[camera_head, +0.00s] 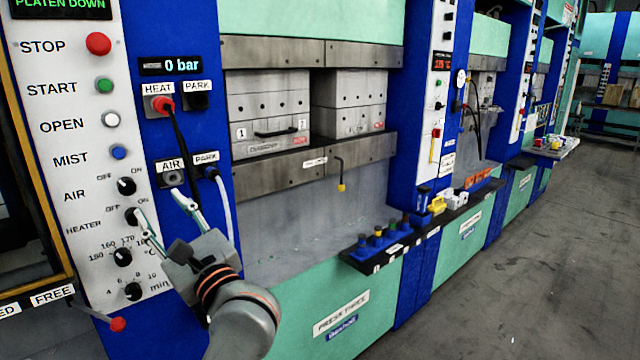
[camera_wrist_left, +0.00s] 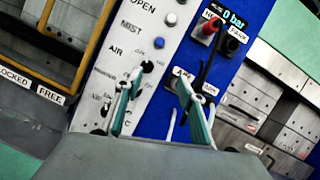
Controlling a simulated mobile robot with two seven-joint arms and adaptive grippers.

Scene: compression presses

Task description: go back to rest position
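My left gripper (camera_head: 160,218) is in front of the press's control panel, near the air and heater knobs. Its two fingers are spread apart with nothing between them, and the left wrist view shows the same open fingers (camera_wrist_left: 157,98). The white panel (camera_head: 75,140) carries a red stop button (camera_head: 98,44), a green start button (camera_head: 105,86), an air knob (camera_head: 127,186) and a heater knob (camera_head: 133,216). In the head view the left fingertip appears close to the heater knob; I cannot tell whether it touches. My right gripper is in neither view.
A red plug (camera_head: 163,104) sits in the heat socket, its dark cable hanging behind my gripper. A pale hose hangs from the air park port (camera_head: 210,172). A red-knobbed lever (camera_head: 117,324) sticks out low left. Open floor (camera_head: 500,270) lies at right.

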